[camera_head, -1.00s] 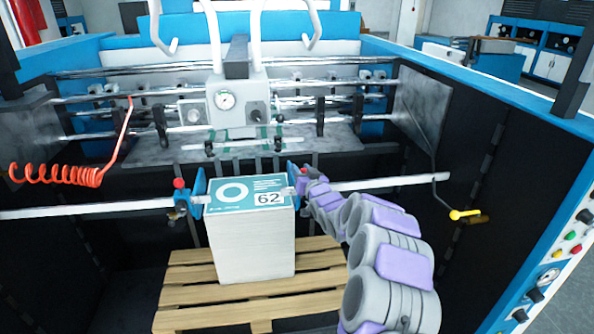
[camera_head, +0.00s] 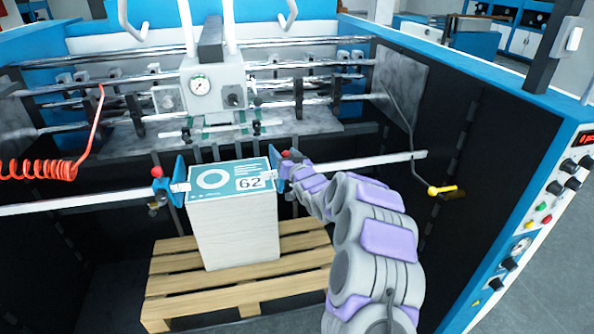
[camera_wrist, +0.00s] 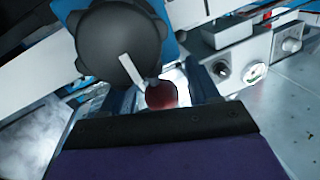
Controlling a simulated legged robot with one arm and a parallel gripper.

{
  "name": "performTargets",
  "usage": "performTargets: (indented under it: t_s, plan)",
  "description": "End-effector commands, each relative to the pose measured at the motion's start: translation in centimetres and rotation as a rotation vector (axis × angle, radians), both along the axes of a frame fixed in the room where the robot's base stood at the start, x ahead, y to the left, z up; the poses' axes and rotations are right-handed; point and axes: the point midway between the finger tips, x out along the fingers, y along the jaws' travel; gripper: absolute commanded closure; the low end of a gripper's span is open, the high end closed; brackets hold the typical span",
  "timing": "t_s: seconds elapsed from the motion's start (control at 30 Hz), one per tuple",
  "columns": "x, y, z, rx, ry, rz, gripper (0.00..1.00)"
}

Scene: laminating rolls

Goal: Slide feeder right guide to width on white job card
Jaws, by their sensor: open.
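The blue right guide (camera_head: 274,163) stands on the silver cross rail beside the right edge of the paper stack (camera_head: 232,230); any gap is too small to judge. The guide has a red knob (camera_head: 285,154), and a red ball shows in the wrist view (camera_wrist: 161,94). My gripper (camera_head: 290,166) is at the right guide. In the wrist view its open fingers (camera_wrist: 163,98) are on either side of the red ball; contact is unclear. A white patch reading 62 (camera_head: 250,183) is on the stack's teal top sheet. I cannot tell whether it is the job card.
The blue left guide (camera_head: 178,180) with its red knob stands at the stack's left edge. The stack rests on a wooden pallet (camera_head: 165,290). A yellow-handled lever (camera_head: 442,190) hangs at the right. A large black knob (camera_wrist: 120,45) fills the wrist view's upper left.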

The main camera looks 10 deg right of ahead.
Motion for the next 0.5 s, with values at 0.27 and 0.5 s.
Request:
performTargets:
  t_s: [0.27,0.5]
  plan:
    - [-3.3,-0.8,0.2,0.003,-0.001,-0.001,0.4]
    - [-6.7,-1.4,0.0,0.003,0.001,-0.001,0.4]
